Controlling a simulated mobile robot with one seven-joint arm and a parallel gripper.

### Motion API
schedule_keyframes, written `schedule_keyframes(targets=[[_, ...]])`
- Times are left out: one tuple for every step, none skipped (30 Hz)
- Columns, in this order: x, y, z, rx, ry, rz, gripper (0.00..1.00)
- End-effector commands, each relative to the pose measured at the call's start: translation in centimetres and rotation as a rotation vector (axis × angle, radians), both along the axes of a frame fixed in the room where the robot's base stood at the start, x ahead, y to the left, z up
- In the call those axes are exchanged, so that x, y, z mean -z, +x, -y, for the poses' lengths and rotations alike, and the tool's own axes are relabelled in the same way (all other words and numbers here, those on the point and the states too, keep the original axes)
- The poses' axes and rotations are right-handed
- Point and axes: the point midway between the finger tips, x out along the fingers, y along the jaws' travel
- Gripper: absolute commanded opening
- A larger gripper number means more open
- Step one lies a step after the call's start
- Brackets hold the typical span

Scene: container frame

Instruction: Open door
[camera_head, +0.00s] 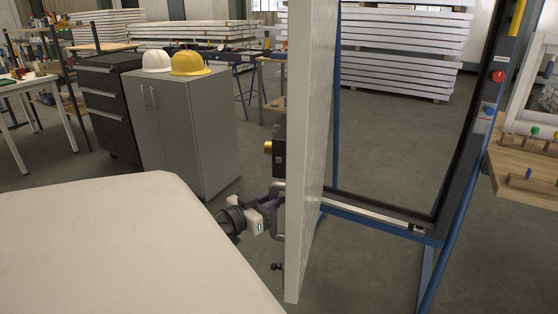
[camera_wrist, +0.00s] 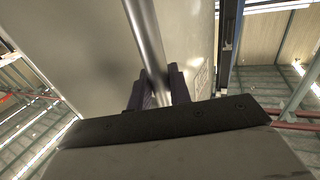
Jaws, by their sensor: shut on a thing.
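The pale door (camera_head: 308,130) stands swung out from its dark frame (camera_head: 462,135) and shows nearly edge-on. The opening beside it is clear to see through. A grey metal handle (camera_head: 278,219) sits on the door's left face, and in the wrist view the handle (camera_wrist: 146,38) is a long bar running up between the fingers. My gripper (camera_head: 275,201) is shut on the handle, and the purple-grey fingers of my gripper (camera_wrist: 158,82) lie on both sides of the bar. The door's edge partly hides the handle and fingertips in the head view.
A grey cabinet (camera_head: 190,125) with a white and a yellow hard hat stands left of the door. A black drawer unit (camera_head: 108,115) is beside it. Blue legs (camera_head: 440,240) carry the frame. A wooden bench (camera_head: 525,170) is at right. Grey floor lies open behind the frame.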

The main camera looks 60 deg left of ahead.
Motion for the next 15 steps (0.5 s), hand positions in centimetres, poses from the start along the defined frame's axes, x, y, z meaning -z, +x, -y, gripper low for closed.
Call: schedule_keyframes(targets=[[-0.02,0.04,-0.04,0.001,-0.001,-0.001,0.00],[-0.01,0.03,-0.05,0.002,-0.001,-0.001,0.00],[-0.01,0.03,-0.05,0.002,-0.001,-0.001,0.00],[-0.01,0.04,-0.05,0.002,-0.001,-0.001,0.00],[-0.01,0.05,-0.04,0.002,-0.001,-0.001,0.00],[0.00,0.06,-0.04,0.002,-0.001,-0.001,0.00],[0.00,0.06,-0.04,0.002,-0.001,-0.001,0.00],[0.00,0.07,-0.03,0.002,-0.001,-0.001,0.00],[0.00,0.07,-0.03,0.001,-0.001,-0.001,0.00],[0.01,0.08,-0.03,0.001,-0.001,-0.001,0.00],[0.01,0.08,-0.03,0.001,-0.001,-0.002,0.22],[0.02,0.08,-0.03,0.001,-0.001,-0.002,0.28],[0.02,0.08,-0.02,0.001,-0.001,-0.002,0.32],[0.02,0.08,-0.03,0.001,-0.001,-0.002,0.35],[0.02,0.07,-0.03,0.001,-0.001,-0.002,0.39]])
